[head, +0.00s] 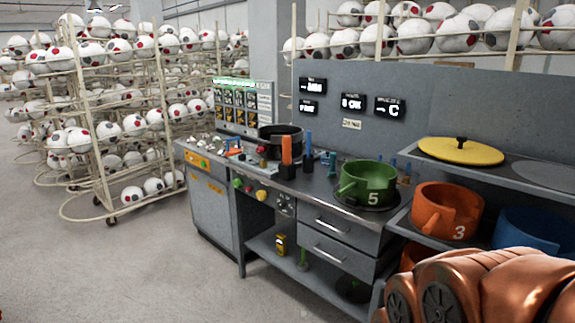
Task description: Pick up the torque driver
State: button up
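An upright orange-handled tool (287,152) stands on the workbench just right of a black round pot (280,139). A blue-handled upright tool (308,141) stands close to its right. Either could be the torque driver; at this size I cannot tell which. A small yellow item (281,243) sits on the bench's lower shelf, and its kind is unclear. My gripper does not show in the head view.
A green mould marked 5 (368,183) stands on the bench right of the tools. An orange mould marked 3 (446,211), a blue one (535,232) and a yellow lid (460,151) fill the right shelves. Ball racks (110,120) stand left. The floor (130,265) in front is clear.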

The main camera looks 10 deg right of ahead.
aim_at(286, 139)
jog(key=u, duration=0.65)
jog(key=i, duration=0.7)
jog(key=u, duration=0.8)
jog(key=i, duration=1.2)
jog(key=z, duration=0.9)
jog(key=i, duration=0.9)
jog(key=z, duration=0.9)
